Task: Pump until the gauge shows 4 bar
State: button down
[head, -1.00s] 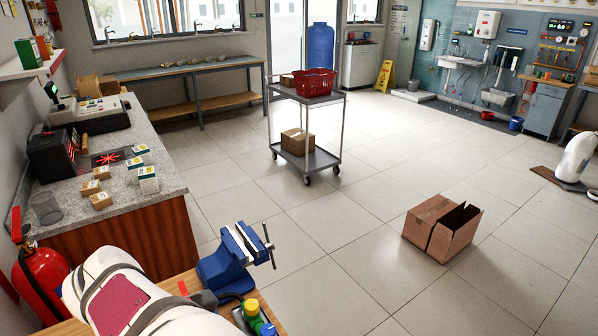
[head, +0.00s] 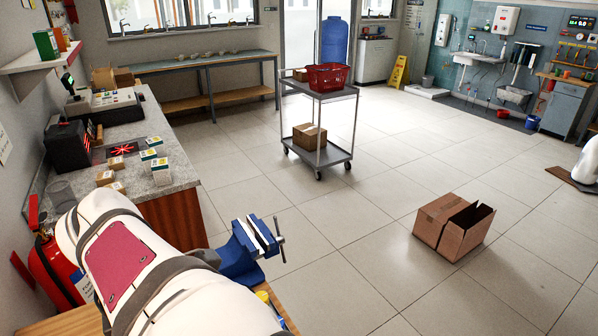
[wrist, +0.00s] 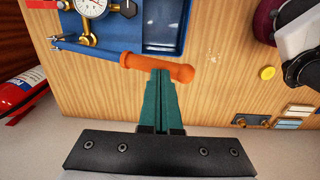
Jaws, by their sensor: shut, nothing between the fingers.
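A blue test pump (wrist: 168,22) sits on the wooden bench top in the wrist view. Its lever ends in an orange handle (wrist: 180,72). A round white gauge (wrist: 91,5) on brass fittings is cut off by the top edge, so its reading cannot be told. My gripper (wrist: 160,74) has green fingers pressed together, empty, with the tips at the orange handle. Whether they touch it or only overlap it in the picture, I cannot tell. In the head view my arm hides the pump and the gripper.
A blue vise (head: 250,245) is fixed at the bench edge beside my arm. A red fire extinguisher (wrist: 18,92) stands left of the bench. A yellow disc (wrist: 267,73) and several small parts lie on the bench's right. An open carton (head: 452,228) is on the floor.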

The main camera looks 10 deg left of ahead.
jog(key=shift+r, duration=0.5)
jog(key=shift+f, duration=0.1)
notch_tip(320, 180, down, 12)
jog(key=s+d, duration=0.1)
jog(key=r, duration=0.7)
jog(key=w+a+r, duration=0.1)
jog(key=r, duration=0.3)
jog(key=shift+r, duration=0.55)
